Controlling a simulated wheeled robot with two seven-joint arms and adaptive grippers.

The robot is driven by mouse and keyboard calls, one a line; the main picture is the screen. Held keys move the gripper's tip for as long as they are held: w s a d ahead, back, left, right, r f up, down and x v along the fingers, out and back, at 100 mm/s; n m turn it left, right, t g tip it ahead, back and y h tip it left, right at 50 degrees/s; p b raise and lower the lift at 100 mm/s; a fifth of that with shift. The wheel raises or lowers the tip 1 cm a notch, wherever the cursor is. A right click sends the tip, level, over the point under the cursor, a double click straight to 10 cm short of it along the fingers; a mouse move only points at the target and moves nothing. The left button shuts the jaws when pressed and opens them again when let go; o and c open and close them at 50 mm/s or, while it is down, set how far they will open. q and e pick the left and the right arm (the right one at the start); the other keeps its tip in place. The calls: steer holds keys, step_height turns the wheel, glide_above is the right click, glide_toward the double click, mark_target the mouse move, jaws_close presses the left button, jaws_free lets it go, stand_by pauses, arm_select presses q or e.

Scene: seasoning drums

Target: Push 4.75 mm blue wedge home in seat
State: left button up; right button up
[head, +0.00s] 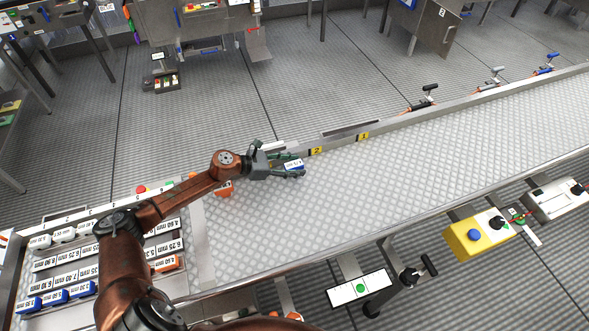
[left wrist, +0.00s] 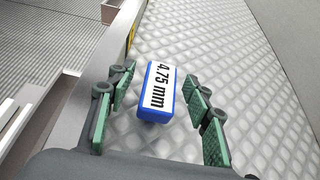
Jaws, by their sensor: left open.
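The 4.75 mm blue wedge (head: 293,164) has a white label with its size on top. In the left wrist view the wedge (left wrist: 157,92) lies lengthwise between the two green-padded fingers of my left gripper (left wrist: 163,87), with a visible gap on each side. In the head view my left gripper (head: 296,167) is open around it, low over the patterned belt near the far rail. I cannot make out the seat, nor whether the wedge touches one. My right gripper is not in view.
The metal rail (head: 400,121) runs along the belt's far side, with yellow plates marked 2 (head: 316,151) and 1 (head: 362,136). A rack of labelled wedges (head: 60,275) is at lower left. An orange piece (head: 224,188) lies beside my arm. The belt (head: 420,165) to the right is clear.

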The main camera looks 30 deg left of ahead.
arm_select(q)
steer(key=shift+c, duration=0.5)
jaws_close()
steer(key=shift+r, duration=0.1)
